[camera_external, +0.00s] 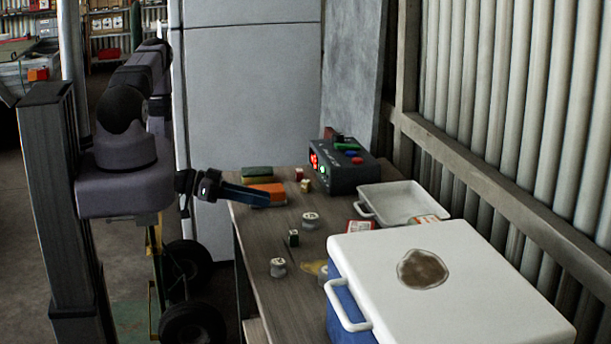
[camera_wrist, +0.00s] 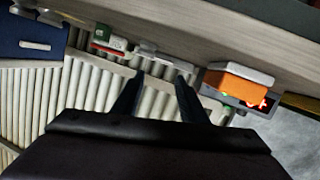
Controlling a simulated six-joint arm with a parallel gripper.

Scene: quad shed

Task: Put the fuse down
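No item is plainly a fuse. Small white spool-shaped pieces stand on the table: one mid-table (camera_external: 310,218), one nearer the front (camera_external: 278,267), and one partly hidden by the cooler. A dark box (camera_external: 350,175) with red and green lights and coloured pieces on top stands at the back.
A blue cooler with a white lid (camera_external: 470,280) fills the front right. A white tray (camera_external: 410,205) lies behind it. A corrugated wall (camera_external: 500,85) bounds the right.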

